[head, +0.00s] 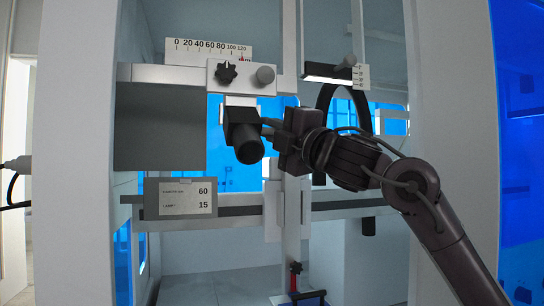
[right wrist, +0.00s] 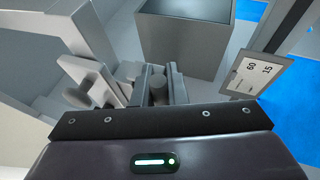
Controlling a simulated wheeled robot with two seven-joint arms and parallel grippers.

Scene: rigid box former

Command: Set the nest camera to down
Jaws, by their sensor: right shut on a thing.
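The nest camera (head: 243,138) is a black cylinder hanging below a pale carriage plate (head: 240,78) in the head view. Its round end faces toward me and somewhat downward. My right gripper (head: 268,132) reaches in from the right and is shut at the camera's right side. In the right wrist view, the fingers of my right gripper (right wrist: 155,88) close around a short dark cylinder (right wrist: 158,90), which looks like part of the nest camera. The fingers hide much of it. My left gripper is not in view.
A grey box (head: 160,125) hangs left. A card (head: 187,198) reads 60 and 15. A black arch (head: 345,98) stands right, behind my arm.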

